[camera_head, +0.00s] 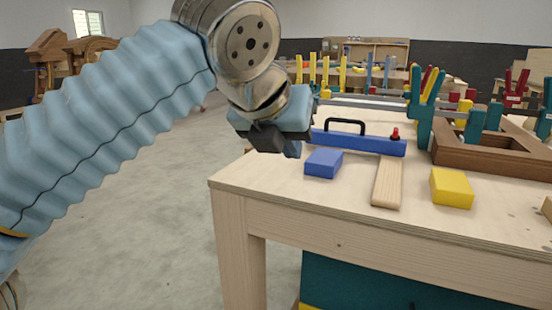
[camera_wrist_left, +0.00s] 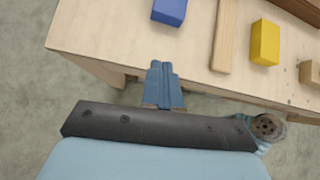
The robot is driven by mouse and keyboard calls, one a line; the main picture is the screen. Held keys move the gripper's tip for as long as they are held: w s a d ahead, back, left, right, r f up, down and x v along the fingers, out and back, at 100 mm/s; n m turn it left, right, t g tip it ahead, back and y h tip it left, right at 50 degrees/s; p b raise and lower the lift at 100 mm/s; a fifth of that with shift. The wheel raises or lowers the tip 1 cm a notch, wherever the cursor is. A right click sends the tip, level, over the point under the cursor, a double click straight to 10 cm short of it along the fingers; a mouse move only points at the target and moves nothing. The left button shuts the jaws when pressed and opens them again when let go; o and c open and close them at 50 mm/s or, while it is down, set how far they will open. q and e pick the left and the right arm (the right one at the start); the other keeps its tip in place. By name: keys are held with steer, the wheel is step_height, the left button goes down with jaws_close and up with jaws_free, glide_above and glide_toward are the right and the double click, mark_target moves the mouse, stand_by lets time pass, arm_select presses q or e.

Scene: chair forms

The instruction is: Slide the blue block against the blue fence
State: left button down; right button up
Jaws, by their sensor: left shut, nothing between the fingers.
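The blue block (camera_head: 323,162) lies on the wooden table near its left end, in front of the blue fence (camera_head: 360,142). A strip of bare table separates the block from the fence. The fence is a long blue bar with a black handle and a red knob. The block also shows at the top of the left wrist view (camera_wrist_left: 170,11). My left gripper (camera_head: 292,150) is shut and empty, left of the block and apart from it, near the table's left edge. In the wrist view its blue fingers (camera_wrist_left: 162,72) point at the table's front edge. My right gripper does not show.
A pale wooden strip (camera_head: 387,182) runs from the fence toward the front edge, right of the block. A yellow block (camera_head: 452,188) lies further right. A brown wooden frame (camera_head: 490,157) with teal clamps (camera_head: 421,124) stands behind it. The table (camera_head: 262,180) is bare left of the block.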

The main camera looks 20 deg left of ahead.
mark_target(313, 170)
arm_select(q)
steer(key=shift+m, duration=0.5)
steer(key=b+x, duration=0.1)
steer(key=x, duration=0.5)
steer(key=b+x, duration=0.1)
steer(key=x, duration=0.3)
steer(key=shift+s+a+b, duration=0.15)
steer(key=shift+a+b, duration=0.15)
steer(key=shift+a, duration=0.1)
steer(key=w, duration=0.2)
steer(key=shift+w+d+r+p, duration=0.1)
steer(key=shift+w+r+p, duration=0.05)
steer(key=shift+w+p, duration=0.15)
steer(key=shift+w, duration=0.65)
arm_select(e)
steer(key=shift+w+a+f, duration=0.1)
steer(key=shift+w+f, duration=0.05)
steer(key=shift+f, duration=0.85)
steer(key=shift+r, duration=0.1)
